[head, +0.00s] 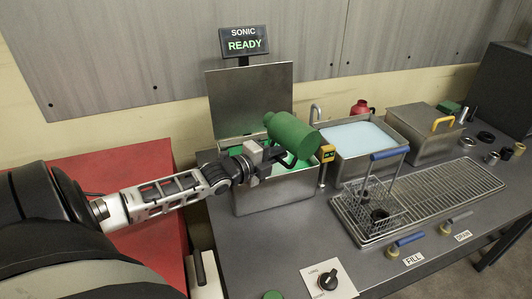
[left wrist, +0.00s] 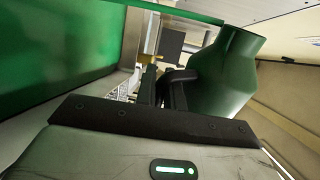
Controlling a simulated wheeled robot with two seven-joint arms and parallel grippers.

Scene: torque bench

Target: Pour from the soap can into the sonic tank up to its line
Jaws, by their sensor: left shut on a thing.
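The green soap can (head: 292,135) is tilted in the air above the sonic tank (head: 290,193). My left gripper (head: 275,160) is shut on the can's dark handle, at the tank's left part. In the left wrist view the can (left wrist: 225,80) is beside the dark fingers (left wrist: 165,85). A green band (left wrist: 150,9) runs from the can's end there; I cannot tell whether it is a stream. The tank's lid (head: 250,97) stands open, and green liquid (left wrist: 50,50) shows inside. The can and gripper hide much of it; I cannot make out the line. My right gripper is out of view.
A sign (head: 243,43) behind the tank reads SONIC READY. A yellow-cased device (head: 328,153) sits at the tank's right rim. A basin of pale blue liquid (head: 355,137) and a wire basket (head: 370,205) stand to the right. A dial (head: 327,281) is in front.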

